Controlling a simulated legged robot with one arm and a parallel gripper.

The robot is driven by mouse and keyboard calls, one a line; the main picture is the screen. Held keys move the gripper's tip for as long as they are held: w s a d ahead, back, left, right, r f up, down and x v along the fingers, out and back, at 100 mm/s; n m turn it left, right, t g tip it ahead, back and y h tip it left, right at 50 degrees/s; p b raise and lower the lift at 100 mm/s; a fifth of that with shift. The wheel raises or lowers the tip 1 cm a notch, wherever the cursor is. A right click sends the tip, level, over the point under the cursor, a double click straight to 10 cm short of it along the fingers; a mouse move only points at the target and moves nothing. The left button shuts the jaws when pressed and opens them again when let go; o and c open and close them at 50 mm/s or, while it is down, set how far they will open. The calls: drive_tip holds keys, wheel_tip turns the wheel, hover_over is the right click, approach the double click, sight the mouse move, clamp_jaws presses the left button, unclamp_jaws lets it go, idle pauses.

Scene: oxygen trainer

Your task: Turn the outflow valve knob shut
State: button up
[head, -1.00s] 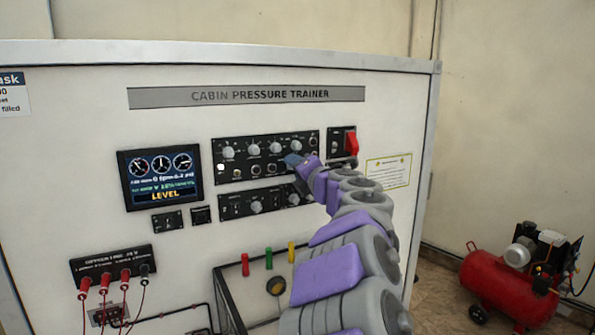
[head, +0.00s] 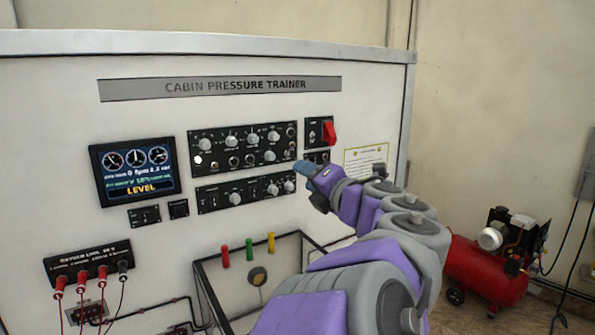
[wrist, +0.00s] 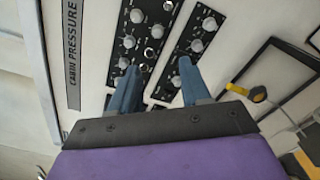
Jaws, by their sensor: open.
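The trainer's upper control panel (head: 242,146) is black and carries several grey knobs. A second black panel (head: 246,190) with several knobs sits below it. Labels are too small to read, so I cannot tell which knob is the outflow valve. My gripper (head: 312,180) is in front of the trainer face, just right of these panels, and hides part of a small black panel there. In the wrist view my gripper (wrist: 158,72) has its two blue fingers apart with no knob between them. The upper panel (wrist: 143,45) and lower panel (wrist: 196,42) lie beyond the fingertips.
A red switch guard (head: 329,132) is just above my gripper. A display reading LEVEL (head: 134,170) is at left. A black-framed box (head: 209,300) juts out below the panels, near my arm. Red leads (head: 80,283) hang at lower left. A red compressor (head: 485,272) stands on the floor at right.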

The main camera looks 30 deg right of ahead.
drive_tip(key=shift+s, duration=0.9)
